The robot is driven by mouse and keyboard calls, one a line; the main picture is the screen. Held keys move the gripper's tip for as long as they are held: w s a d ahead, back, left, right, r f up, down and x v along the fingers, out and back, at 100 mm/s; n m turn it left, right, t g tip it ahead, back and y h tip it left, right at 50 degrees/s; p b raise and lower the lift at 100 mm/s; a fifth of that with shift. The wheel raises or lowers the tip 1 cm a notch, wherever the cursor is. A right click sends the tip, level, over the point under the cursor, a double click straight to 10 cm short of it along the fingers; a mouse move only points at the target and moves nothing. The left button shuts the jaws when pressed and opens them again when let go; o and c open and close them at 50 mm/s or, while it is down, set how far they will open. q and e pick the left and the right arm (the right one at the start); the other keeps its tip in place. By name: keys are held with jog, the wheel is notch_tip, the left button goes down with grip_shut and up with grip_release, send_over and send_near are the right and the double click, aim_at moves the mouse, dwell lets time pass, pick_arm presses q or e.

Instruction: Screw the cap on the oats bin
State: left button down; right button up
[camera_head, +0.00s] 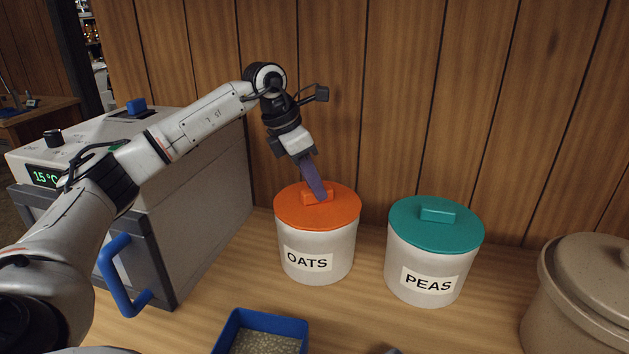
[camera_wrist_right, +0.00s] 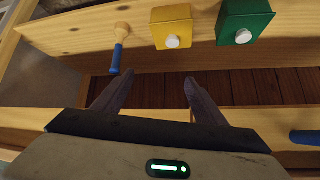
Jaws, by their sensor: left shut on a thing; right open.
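The oats bin (camera_head: 316,258) is a white round bin labelled OATS, standing on the wooden counter in the head view. Its orange cap (camera_head: 335,211) sits on top of the bin, with a small raised orange handle. My left gripper (camera_head: 318,192) comes down from above and is shut on the cap's handle. In the right wrist view my right gripper (camera_wrist_right: 157,88) is open and empty, its two dark fingers spread apart. The cap covers the inside of the bin, and I cannot tell how tightly it sits.
A white PEAS bin (camera_head: 420,272) with a teal cap stands right of the oats bin. A beige pot (camera_head: 572,305) is at far right. A blue tray (camera_head: 262,321) of grain is in front. A grey appliance (camera_head: 205,190) stands left. Yellow (camera_wrist_right: 171,20) and green (camera_wrist_right: 240,16) boxes show in the wrist view.

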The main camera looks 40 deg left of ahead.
pick_arm(q)
jog(key=shift+r, duration=0.15)
jog(key=shift+r+p, duration=0.15)
jog(key=shift+p, duration=0.3)
jog(key=m+h+p, duration=0.1)
jog(key=m+p, duration=0.2)
jog(key=shift+w+a+r+g, duration=0.1)
jog(key=shift+w+g, duration=0.05)
jog(key=shift+g, duration=0.15)
jog(key=shift+m+p, duration=0.35)
jog(key=shift+m, duration=0.15)
jog(key=shift+f+m+h, duration=0.25)
jog(key=shift+m+h, duration=0.05)
jog(key=shift+r, duration=0.1)
